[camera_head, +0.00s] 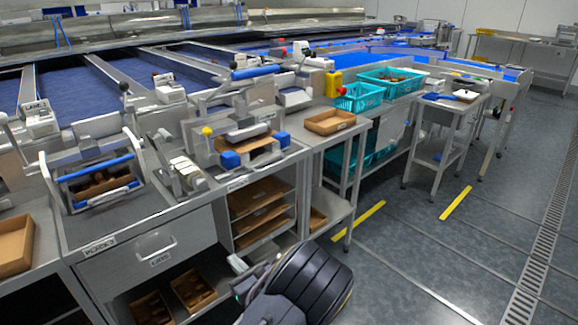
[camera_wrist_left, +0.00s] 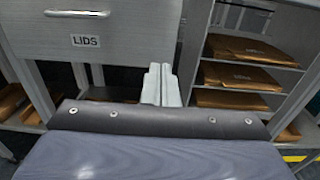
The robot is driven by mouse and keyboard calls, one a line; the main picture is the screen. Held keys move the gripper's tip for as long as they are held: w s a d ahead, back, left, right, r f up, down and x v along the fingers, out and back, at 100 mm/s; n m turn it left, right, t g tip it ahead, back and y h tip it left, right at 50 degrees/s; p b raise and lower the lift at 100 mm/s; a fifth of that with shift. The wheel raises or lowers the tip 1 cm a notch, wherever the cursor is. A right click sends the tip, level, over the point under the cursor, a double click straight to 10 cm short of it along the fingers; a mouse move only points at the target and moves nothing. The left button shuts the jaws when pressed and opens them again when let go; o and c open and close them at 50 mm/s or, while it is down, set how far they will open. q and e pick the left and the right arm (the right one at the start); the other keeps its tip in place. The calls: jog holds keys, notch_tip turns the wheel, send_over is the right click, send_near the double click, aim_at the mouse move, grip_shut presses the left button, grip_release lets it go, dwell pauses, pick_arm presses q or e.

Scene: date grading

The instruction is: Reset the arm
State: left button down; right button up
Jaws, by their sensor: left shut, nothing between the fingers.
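My left arm reaches in at the bottom middle of the head view, low in front of the workbench. Its gripper (camera_head: 238,264) is apart from the bench, in front of the shelves beside the drawer. In the left wrist view the gripper's two pale fingers (camera_wrist_left: 161,84) are together with nothing between them. They point towards the bench, below and right of the drawer marked LIDS (camera_wrist_left: 85,40). My right gripper is in neither view.
A brown tray (camera_head: 330,122) and teal baskets (camera_head: 358,98) are on the bench to the right. A side table (camera_head: 452,105) stands farther right. The grey floor at right is clear.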

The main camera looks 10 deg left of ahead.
pick_arm(q)
jog(key=s+a+r+n+g+h, duration=0.1)
jog(key=s+a+n+g+h, duration=0.4)
jog(key=s+n, duration=0.4)
jog(key=s+a+r+n+g+h, duration=0.2)
jog(key=s+a+n+g, duration=0.1)
jog(key=s+n+g, duration=0.55)
jog(key=s+d+r+n+t+h, duration=0.8)
jog(key=s+d+r+n+h, duration=0.2)
jog(key=s, duration=0.3)
notch_tip(320, 180, up, 13)
jog(key=p, duration=1.2)
jog(key=shift+f, duration=0.15)
jog(key=shift+w, duration=0.1)
